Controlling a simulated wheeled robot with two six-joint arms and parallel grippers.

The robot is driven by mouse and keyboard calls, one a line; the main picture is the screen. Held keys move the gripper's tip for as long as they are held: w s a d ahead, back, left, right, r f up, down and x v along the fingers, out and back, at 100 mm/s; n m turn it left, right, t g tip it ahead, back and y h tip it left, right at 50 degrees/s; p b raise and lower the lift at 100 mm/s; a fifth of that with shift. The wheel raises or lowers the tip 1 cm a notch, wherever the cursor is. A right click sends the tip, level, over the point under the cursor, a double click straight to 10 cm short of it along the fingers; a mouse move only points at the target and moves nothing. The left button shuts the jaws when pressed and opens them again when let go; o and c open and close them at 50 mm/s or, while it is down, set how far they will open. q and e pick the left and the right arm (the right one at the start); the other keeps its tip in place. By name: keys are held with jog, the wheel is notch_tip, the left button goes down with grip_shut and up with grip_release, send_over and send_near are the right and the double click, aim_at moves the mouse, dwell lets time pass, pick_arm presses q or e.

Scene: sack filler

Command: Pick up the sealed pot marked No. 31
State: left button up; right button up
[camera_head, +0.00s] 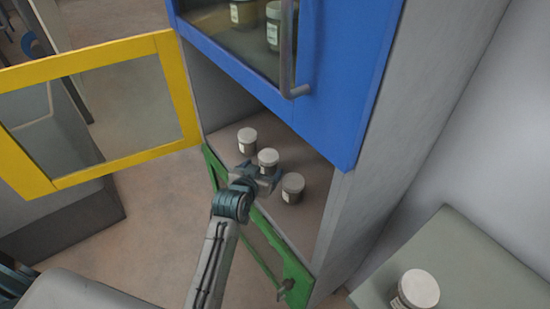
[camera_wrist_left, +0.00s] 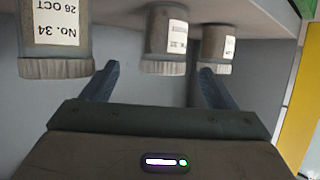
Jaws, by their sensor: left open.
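Three lidded pots stand in the lower cabinet compartment: a back-left pot (camera_head: 247,142), a middle pot (camera_head: 268,158) and a front-right pot (camera_head: 292,188). My left gripper (camera_head: 264,174) is open in front of the middle pot. The left wrist view is upside down; there the middle pot (camera_wrist_left: 164,42) appears between the open fingers (camera_wrist_left: 155,85), not gripped. Its label is too small to read. The pot at the left of that view (camera_wrist_left: 56,40) reads "No. 34, 26 OCT". The label of the pot at the right (camera_wrist_left: 217,45) is unreadable. My right gripper is not in view.
A yellow-framed door (camera_head: 100,53) stands open at left. A green-framed door (camera_head: 297,270) stands open at the lower compartment. The blue door (camera_head: 340,75) above is shut, with pots (camera_head: 273,35) behind its glass. Another pot (camera_head: 416,289) sits on a side surface (camera_head: 460,255) at right.

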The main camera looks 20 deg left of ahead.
aim_at(270, 159)
pick_arm(q)
jog(key=x, duration=0.5)
jog(key=p+x, duration=0.1)
jog(key=x, duration=0.2)
jog(key=shift+w+a, duration=0.2)
jog(key=c, duration=1.1)
